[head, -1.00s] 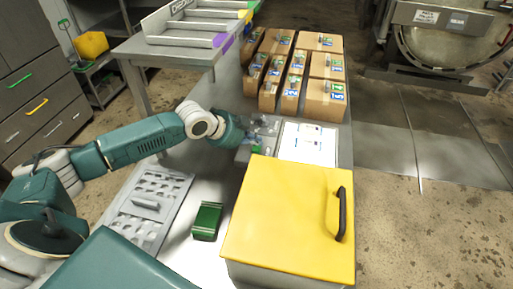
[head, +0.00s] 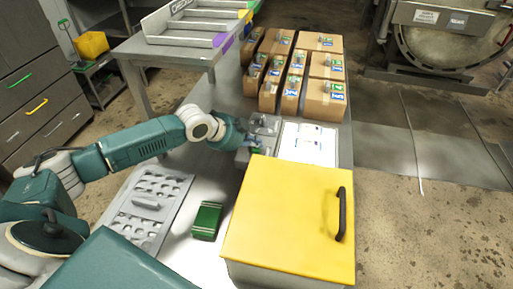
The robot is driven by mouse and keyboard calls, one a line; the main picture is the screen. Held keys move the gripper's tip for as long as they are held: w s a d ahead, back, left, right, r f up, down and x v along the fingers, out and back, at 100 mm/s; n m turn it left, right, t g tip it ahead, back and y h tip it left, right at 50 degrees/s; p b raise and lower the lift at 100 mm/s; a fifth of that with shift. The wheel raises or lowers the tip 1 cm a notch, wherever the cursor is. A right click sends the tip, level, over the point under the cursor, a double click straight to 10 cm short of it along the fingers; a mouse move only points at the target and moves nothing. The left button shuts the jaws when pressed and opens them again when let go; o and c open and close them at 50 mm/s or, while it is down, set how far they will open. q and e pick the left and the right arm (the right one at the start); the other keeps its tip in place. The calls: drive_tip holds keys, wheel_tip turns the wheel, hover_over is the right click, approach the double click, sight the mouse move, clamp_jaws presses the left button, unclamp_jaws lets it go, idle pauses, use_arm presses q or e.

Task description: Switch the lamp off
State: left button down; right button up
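My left gripper (head: 262,126) is at the far end of the teal arm, over the steel table just left of a white printed sheet. Its fingers are small and partly blend with what lies behind them, so I cannot tell whether they are open. A small grey unit (head: 243,156) sits below the gripper, between the sheet and the arm, partly hidden. I cannot make out its details or whether they touch. No lamp can be clearly identified in the head view. My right gripper is not in view.
A yellow box lid (head: 285,215) with a black handle fills the near table. A green block (head: 207,221) and a grey perforated tray (head: 150,208) lie left of it. Several cardboard boxes (head: 325,98) stand behind the white sheet (head: 308,144). A round-doored vessel (head: 450,45) stands back right.

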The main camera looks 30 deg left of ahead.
sight(255, 150)
use_arm(q)
drive_tip(key=shift+f, duration=0.5)
idle(0.4)
drive_tip(key=shift+r+p, duration=0.75)
drive_tip(key=shift+r, duration=0.2)
drive_tip(key=shift+r, duration=0.15)
wheel_tip(255, 150, up, 6)
drive_tip(key=p, duration=0.5)
drive_tip(key=shift+p, duration=0.35)
